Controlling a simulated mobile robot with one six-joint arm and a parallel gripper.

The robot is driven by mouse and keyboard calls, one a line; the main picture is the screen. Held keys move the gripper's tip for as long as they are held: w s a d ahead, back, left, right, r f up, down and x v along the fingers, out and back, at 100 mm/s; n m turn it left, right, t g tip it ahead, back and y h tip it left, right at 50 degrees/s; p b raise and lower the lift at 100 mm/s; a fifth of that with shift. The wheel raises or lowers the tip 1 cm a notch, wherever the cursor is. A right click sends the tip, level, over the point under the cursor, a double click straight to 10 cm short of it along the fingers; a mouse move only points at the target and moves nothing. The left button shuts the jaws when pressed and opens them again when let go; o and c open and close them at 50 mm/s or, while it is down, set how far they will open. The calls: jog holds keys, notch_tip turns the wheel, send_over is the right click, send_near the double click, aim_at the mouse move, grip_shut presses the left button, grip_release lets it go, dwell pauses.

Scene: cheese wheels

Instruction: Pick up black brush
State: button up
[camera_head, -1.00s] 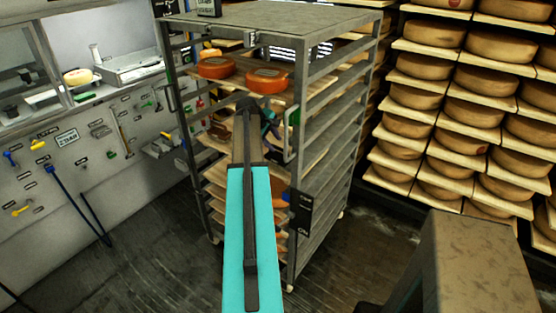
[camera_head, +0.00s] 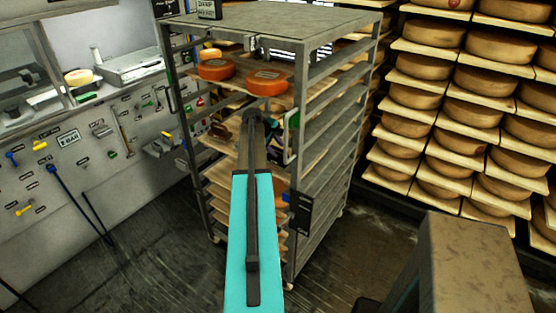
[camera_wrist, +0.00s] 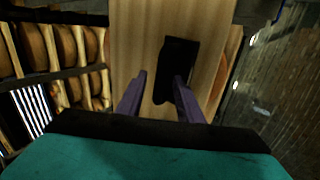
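The black brush (camera_wrist: 176,62) lies on a light wooden board in the wrist view, with its lower end between my fingers. My gripper (camera_wrist: 160,78) is open, one finger on each side of the brush, with a gap to the dark shape on the left. I cannot tell whether the fingers touch it. In the head view my teal arm (camera_head: 251,215) reaches into the metal rack, and it hides the brush and most of the gripper.
The grey metal rack (camera_head: 300,140) has posts and side rails close around my arm. Two orange cheese wheels (camera_head: 267,82) sit on a shelf above. Shelves of cheese wheels (camera_head: 470,110) stand at the right. A tool wall (camera_head: 70,150) is at the left. Dark floor lies open in front.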

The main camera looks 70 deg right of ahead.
dwell(0.5)
grip_shut()
jog(key=shift+r, duration=0.2)
jog(key=shift+r+b, duration=0.7)
jog(key=shift+r, duration=0.4)
jog(key=w+a+b, duration=0.2)
jog(key=a, duration=0.6)
jog(key=w+a+b, duration=0.2)
jog(key=w+a, duration=0.1)
jog(key=a, duration=0.6)
jog(key=shift+r, duration=0.45)
jog(key=shift+w+a, duration=0.1)
